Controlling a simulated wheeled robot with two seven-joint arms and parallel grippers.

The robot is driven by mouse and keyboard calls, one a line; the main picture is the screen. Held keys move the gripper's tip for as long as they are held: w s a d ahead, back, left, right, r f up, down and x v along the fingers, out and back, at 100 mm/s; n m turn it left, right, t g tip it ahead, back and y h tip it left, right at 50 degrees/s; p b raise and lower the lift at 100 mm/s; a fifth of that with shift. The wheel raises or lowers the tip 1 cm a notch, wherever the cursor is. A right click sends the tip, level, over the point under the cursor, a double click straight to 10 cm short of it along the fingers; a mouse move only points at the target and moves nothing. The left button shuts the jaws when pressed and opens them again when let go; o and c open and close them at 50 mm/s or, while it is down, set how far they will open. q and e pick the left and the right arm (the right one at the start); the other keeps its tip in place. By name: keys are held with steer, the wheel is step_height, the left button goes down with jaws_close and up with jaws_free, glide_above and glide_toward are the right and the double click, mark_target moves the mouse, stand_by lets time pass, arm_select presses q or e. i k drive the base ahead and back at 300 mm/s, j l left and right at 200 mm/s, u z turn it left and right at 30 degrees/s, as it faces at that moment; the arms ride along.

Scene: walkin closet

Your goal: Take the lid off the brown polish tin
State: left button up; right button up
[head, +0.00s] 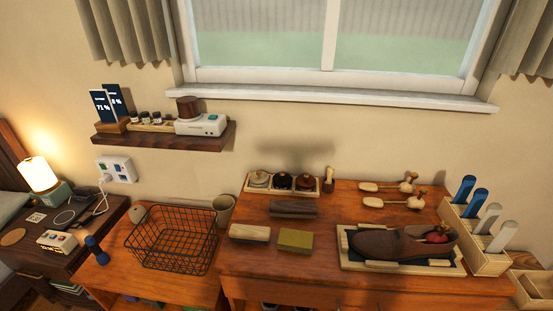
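Three small round polish tins sit in a row in a pale wooden tray (247,187) at the back left of the wooden bench. The brown tin (305,183) is the right one of the row. A black tin (282,183) is in the middle, and a pale greyish tin (259,178) is at the left. Each seems to have a small knob on top, and the brown tin appears covered. Details are too small to be sure. Neither of my grippers is in view.
A dark brush (293,208) lies in front of the tins. A pale block (250,233) and an olive block (295,240) lie nearer. A brown shoe (390,245) rests on a board at right. A wire basket (172,238) stands left. The front middle is clear.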

mark_target(305, 181)
steer(key=z, duration=0.4)
steer(key=j+z, duration=0.4)
steer(key=k+j+z, duration=0.15)
steer(key=z, duration=0.25)
steer(key=k+j+z, duration=0.1)
steer(key=j+z, duration=0.25)
steer(key=k+j+z, duration=0.1)
steer(key=z, duration=0.3)
